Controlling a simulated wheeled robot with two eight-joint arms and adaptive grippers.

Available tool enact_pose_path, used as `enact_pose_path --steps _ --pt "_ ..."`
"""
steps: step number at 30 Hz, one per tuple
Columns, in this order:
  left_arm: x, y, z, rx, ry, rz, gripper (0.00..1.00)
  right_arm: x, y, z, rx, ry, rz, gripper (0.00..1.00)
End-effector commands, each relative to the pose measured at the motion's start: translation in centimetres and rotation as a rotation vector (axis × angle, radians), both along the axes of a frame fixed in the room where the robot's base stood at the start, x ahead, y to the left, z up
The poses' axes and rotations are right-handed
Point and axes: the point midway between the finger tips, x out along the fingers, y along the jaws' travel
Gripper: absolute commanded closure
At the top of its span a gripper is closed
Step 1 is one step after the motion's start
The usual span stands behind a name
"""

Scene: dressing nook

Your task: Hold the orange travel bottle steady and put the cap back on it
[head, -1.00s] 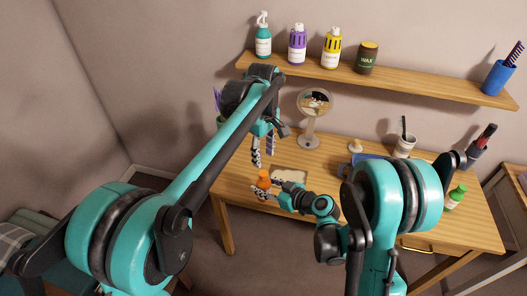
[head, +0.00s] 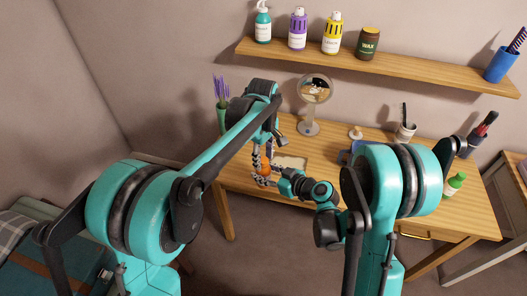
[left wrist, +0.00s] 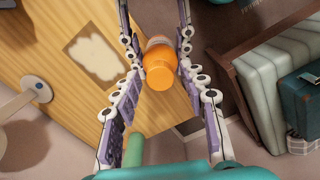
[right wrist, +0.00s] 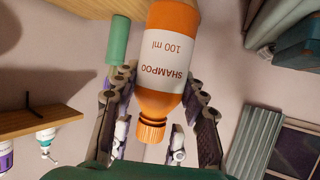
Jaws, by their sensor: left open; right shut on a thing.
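The orange travel bottle (right wrist: 170,50) has a white shampoo label and shows upside down in the right wrist view. A ribbed orange cap (right wrist: 152,131) sits at its neck; whether it is tight cannot be told. In the left wrist view the orange cap end (left wrist: 160,76) faces the camera. My right gripper (head: 276,177) is shut on the bottle from the side, with its fingertips partly hidden behind it. My left gripper (head: 264,172) comes down from above, open, its fingers on both sides of the bottle top with gaps. In the head view they hide most of the bottle.
The wooden table (head: 340,190) lies under the grippers, with a pale patch (left wrist: 97,49) beside the bottle. A round mirror (head: 309,126) stands behind. A green vase with lavender (head: 222,115) stands left, near my left forearm.

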Motion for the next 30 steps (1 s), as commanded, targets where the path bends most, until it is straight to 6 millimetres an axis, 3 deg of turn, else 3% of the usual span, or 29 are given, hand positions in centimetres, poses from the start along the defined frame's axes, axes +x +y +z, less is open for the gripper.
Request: enact_pose_path --steps 5,10,19,23,30 --pt "0.0 0.0 0.02 0.0 0.0 0.0 0.57 0.0 0.0 0.01 0.0 0.0 0.0 1.0" --pt "0.0 0.0 0.03 0.0 0.0 0.0 0.99 0.0 0.0 0.01 0.0 0.0 0.0 1.0" --pt "0.01 0.01 0.04 0.0 0.0 -0.059 1.0 0.0 0.01 0.01 0.0 0.0 0.0 1.0" --pt "0.01 0.0 0.02 -0.001 -0.002 -0.288 1.0 -0.01 0.02 0.01 0.0 0.0 0.0 1.0" --pt "0.02 0.0 -0.02 -0.002 -0.006 -0.885 1.0 -0.02 0.01 0.01 0.0 0.0 0.0 1.0"
